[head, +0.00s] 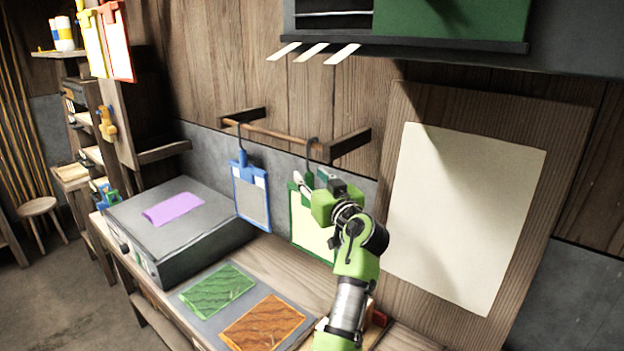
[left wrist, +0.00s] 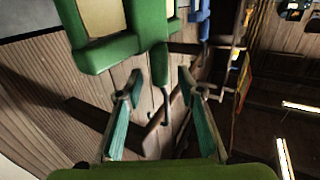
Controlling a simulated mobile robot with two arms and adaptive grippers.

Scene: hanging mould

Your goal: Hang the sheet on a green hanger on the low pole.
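The green hanger (head: 296,222) holds a pale sheet (head: 313,238) and hangs upright. Its dark hook reaches the right part of the low wooden pole (head: 270,132) and appears to be over it. My left gripper (head: 306,187) is at the top of this hanger and partly hides it. In the left wrist view, the fingers of my left gripper (left wrist: 160,98) stand apart, with the neck of the green hanger (left wrist: 112,52) between and beyond them, touching neither finger visibly. My right gripper is not in view.
A blue hanger (head: 250,195) with a grey sheet hangs left on the same pole. Below are a grey box (head: 180,235) with a purple sheet and a mat (head: 235,283) with green and orange sheets. A board with a large pale panel (head: 465,215) stands right of my arm.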

